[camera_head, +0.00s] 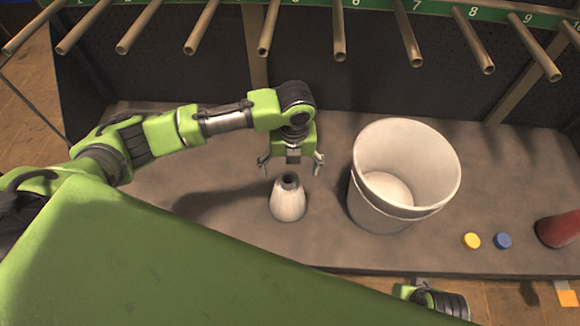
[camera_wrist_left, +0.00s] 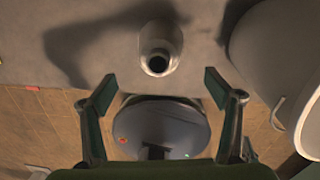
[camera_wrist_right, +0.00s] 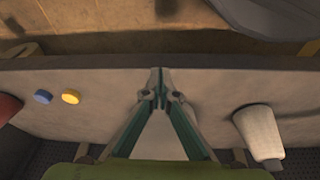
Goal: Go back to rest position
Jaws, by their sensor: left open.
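My left gripper (camera_head: 291,165) is open and empty in the head view. It hangs just above and behind a white conical bottle (camera_head: 289,203) with a dark open neck, which stands upright on the grey bench. The left wrist view shows the bottle (camera_wrist_left: 160,47) beyond the spread fingertips (camera_wrist_left: 160,87), clear of them. My right gripper shows only partly at the bottom edge of the head view, in front of the bench. In the right wrist view its fingertips (camera_wrist_right: 160,82) meet, with nothing visible between them.
A large white bucket (camera_head: 365,205) stands on the bench (camera_head: 330,250) right of the bottle. A yellow cap (camera_head: 471,241), a blue cap (camera_head: 503,241) and a red object (camera_head: 560,230) lie farther right. Numbered pegs (camera_head: 410,40) project from a green rail above the back.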

